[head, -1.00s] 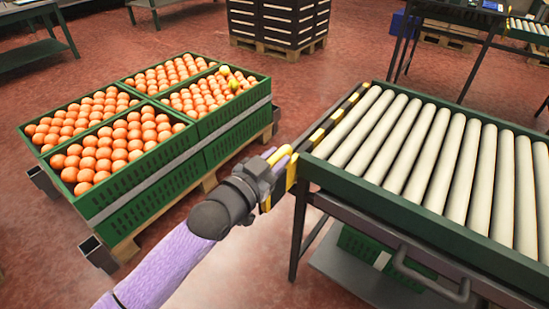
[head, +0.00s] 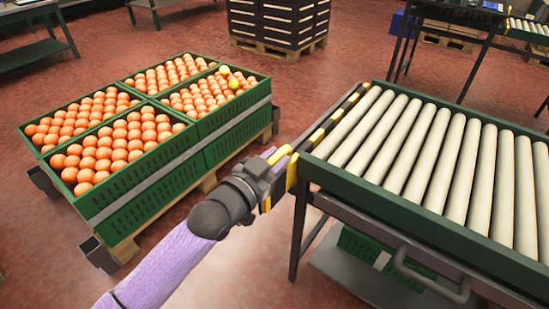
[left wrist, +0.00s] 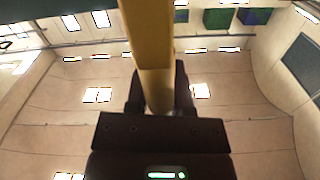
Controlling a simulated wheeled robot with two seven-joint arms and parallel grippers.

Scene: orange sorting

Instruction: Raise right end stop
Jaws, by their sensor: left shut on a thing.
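The end stop (head: 332,119) is a black-and-yellow striped bar along the left end of the roller conveyor (head: 425,160) in the head view. It sits at about the height of the rollers. My left gripper (head: 275,168) is at the near end of this bar, beside the conveyor's front left corner, and is shut on a yellow part there. In the left wrist view a yellow bar (left wrist: 150,55) runs between the jaws. The jaws hide part of what they hold. My right gripper is not in view.
Green crates (head: 140,185) full of oranges stand on a pallet to the left, with floor between them and the conveyor. A green crate (head: 365,250) sits on the shelf below the rollers. A grey handle (head: 430,275) sticks out at the conveyor's front.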

